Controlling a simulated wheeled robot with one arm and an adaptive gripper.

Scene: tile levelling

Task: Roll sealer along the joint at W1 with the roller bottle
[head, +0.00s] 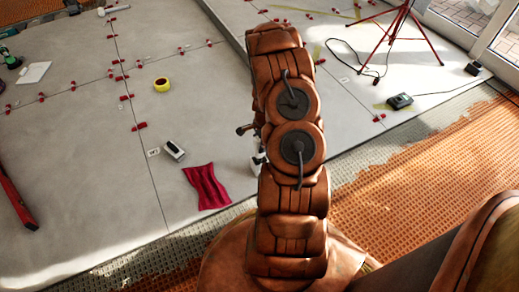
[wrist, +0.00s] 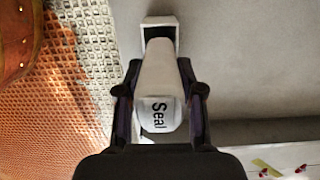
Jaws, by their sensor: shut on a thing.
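My gripper (wrist: 160,88) is shut on the white roller bottle (wrist: 158,112), with a finger on each side. The bottle's black lettering reads "Seal". A white piece with a dark opening (wrist: 160,22) is at the bottle's far end; I cannot tell whether it is part of the bottle. In the head view my arm hides most of the gripper, and a small white patch (head: 257,160) shows beside the arm. A long tile joint (head: 147,172) runs down the grey floor at left. A small white tag (head: 153,152) lies by it, its text too small to read.
A white and dark object (head: 174,150) and a red cloth (head: 206,187) lie right of the joint. A red tripod (head: 398,25) stands at back right. Orange matting (head: 400,175) covers the right floor.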

